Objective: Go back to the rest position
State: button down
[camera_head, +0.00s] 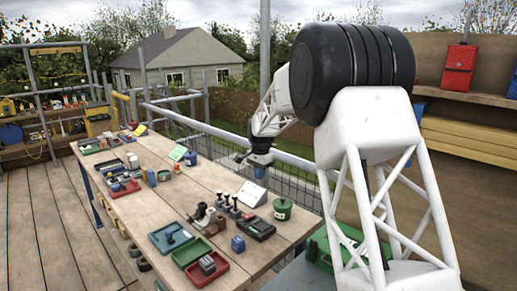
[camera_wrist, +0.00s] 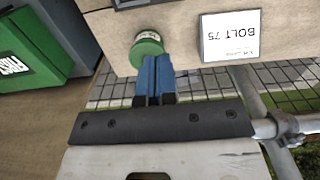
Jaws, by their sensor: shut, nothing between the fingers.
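My gripper (camera_head: 260,172) hangs above the far right edge of the workbench (camera_head: 205,182) in the head view, fingers pointing down. In the wrist view its two blue fingers (camera_wrist: 157,60) are pressed together with nothing between them. A green round can (camera_wrist: 147,48) shows just beyond the fingertips there, apart from them as far as I can tell. The same can (camera_head: 282,210) stands on the bench in the head view. A white sign reading "BOLT 75" (camera_wrist: 230,36) is to the right of the can in the wrist view; it appears as a sloped white card (camera_head: 251,194) in the head view.
A green case (camera_head: 322,246) lies at the right. A metal railing (camera_head: 225,133) runs behind the bench. Open air surrounds my gripper.

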jog(key=s+d+r+n, duration=0.1)
jog(key=s+d+r, duration=0.35)
jog(key=s, duration=0.55)
jog(key=s+d+r+n+t, duration=0.15)
jog(key=s+d+r, duration=0.3)
jog(key=s, duration=0.55)
jog(key=s+d+r+n, duration=0.25)
jog(key=s+r, duration=0.25)
jog(key=s, duration=0.5)
jog(key=s+d+f+n, duration=0.1)
jog(key=s+d+f, duration=0.2)
jog(key=s, duration=1.2)
jog(key=s+d+f+n+t, duration=0.1)
jog(key=s+d+f+n, duration=0.1)
jog(key=s, duration=1.4)
jog(key=shift+s+d+f+h, duration=0.3)
jog(key=shift+d+f, duration=0.2)
jog(key=shift+d, duration=0.4)
jog(key=c, duration=1.8)
grip_release()
